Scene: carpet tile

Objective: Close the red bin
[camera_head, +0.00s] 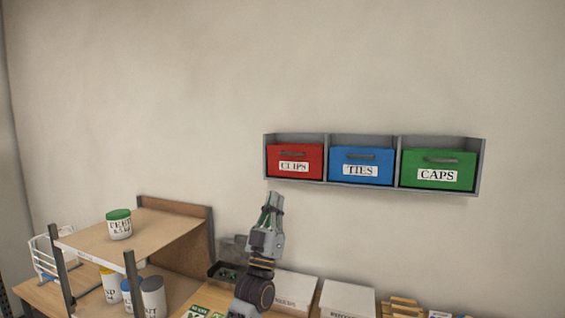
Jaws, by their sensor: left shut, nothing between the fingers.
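The red bin (294,155), labelled CLIPS, sits in the left compartment of a grey wall rack (265,155). It has a dark bar handle (294,154) on its front. How far its front stands out from the rack is hard to tell from this view. My left gripper (274,198) points upward below the red bin, a little to its left, and appears apart from it. The gripper is shut and empty. My right gripper is not in view.
A blue TIES bin (361,163) and a green CAPS bin (438,168) fill the other compartments. A wooden shelf (165,226) with a green-lidded jar (119,225) stands lower left. White boxes (346,300) lie below. The wall around the rack is clear.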

